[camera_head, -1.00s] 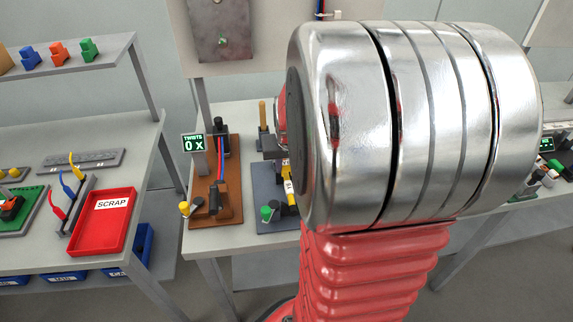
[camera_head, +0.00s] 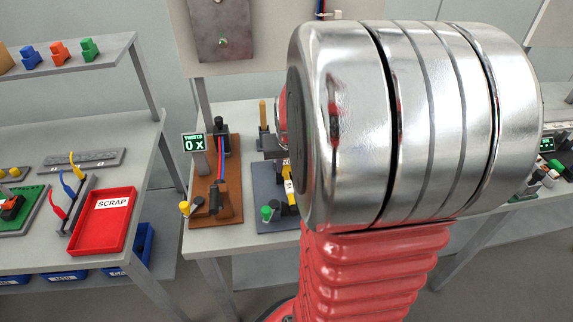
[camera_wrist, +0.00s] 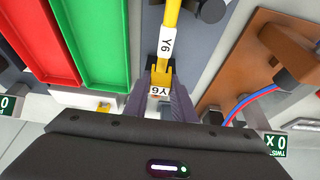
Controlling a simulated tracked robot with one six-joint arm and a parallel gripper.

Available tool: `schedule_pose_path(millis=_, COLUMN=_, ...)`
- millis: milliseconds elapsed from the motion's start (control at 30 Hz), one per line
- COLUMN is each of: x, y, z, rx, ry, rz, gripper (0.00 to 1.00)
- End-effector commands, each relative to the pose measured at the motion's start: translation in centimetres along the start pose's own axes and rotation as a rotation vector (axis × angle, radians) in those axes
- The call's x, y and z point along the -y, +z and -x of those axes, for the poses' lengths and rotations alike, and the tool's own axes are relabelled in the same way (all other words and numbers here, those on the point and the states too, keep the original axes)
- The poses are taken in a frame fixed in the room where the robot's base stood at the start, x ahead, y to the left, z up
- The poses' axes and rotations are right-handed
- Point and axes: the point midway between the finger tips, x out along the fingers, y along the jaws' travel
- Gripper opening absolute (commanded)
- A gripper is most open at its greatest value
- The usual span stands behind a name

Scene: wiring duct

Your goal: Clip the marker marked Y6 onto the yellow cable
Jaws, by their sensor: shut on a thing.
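The yellow cable (camera_wrist: 173,14) runs down from the top of the wrist view and carries a white sleeve printed Y6 (camera_wrist: 167,45). My gripper (camera_wrist: 160,95) is shut on a yellow marker (camera_wrist: 160,74), whose white face reads Y6 upside down. The marker's prongs point at the cable and overlap the lower end of the sleeve in this view; I cannot tell whether they touch or grip it. In the head view the yellow cable (camera_head: 291,199) shows beside my wrist, which hides most of my gripper.
A green tray (camera_wrist: 95,40) and a red tray (camera_wrist: 38,40) lie left in the wrist view. A brown fixture (camera_head: 230,190) with red and blue wires stands beside the dark cable fixture (camera_head: 264,188). A red scrap tray (camera_head: 101,232) is on the left table.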

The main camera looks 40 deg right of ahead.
Motion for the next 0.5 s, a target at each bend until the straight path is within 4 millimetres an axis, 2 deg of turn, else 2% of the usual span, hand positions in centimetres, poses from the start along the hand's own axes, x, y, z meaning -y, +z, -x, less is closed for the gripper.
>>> schedule_pose_path(millis=500, x=-0.03, y=0.17, z=-0.41, rx=0.001, ry=0.0, rz=-0.001, gripper=0.03)
